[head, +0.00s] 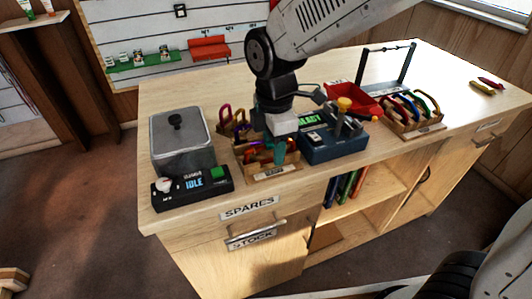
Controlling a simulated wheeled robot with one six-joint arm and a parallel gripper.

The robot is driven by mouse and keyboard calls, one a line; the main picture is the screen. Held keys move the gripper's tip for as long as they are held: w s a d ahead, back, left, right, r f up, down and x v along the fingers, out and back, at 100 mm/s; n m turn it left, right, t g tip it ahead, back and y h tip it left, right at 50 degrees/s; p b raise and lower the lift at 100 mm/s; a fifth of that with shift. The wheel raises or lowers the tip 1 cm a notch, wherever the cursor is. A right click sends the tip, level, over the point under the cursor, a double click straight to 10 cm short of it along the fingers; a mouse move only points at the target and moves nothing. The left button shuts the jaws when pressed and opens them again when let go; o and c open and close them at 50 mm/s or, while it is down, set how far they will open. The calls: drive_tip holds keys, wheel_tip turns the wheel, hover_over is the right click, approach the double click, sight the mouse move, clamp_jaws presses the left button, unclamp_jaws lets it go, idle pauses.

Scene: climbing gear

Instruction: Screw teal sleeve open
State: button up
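My gripper (275,138) points down over the wooden tray (272,177) of small coloured gear at the counter's front. A teal piece (279,152) shows right at or between its fingertips, above the tray. At this size I cannot tell whether the fingers are closed on it, or whether it is the teal sleeve. No carabiner around the teal piece can be made out. My arm's wrist and the gripper body hide part of the tray.
A blue device (335,147) with a lit display and a yellow knob stands right of the gripper. A grey lidded tank (181,140) and a black box reading IDLE (193,187) stand left. A red bin (354,100), carabiner rack (413,118) and black frame (388,67) stand right. The far right counter is mostly clear.

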drive_tip(key=shift+f, duration=0.75)
drive_tip(key=shift+w, duration=0.1)
drive_tip(key=shift+w+a, duration=0.2)
drive_tip(key=shift+w, duration=0.35)
drive_tip(key=shift+r, duration=0.15)
drive_tip(key=shift+a+r, duration=0.1)
drive_tip(key=shift+r, duration=1.2)
drive_tip(key=shift+s+d, duration=0.25)
drive_tip(key=shift+s, duration=0.45)
drive_tip(key=shift+f, duration=0.15)
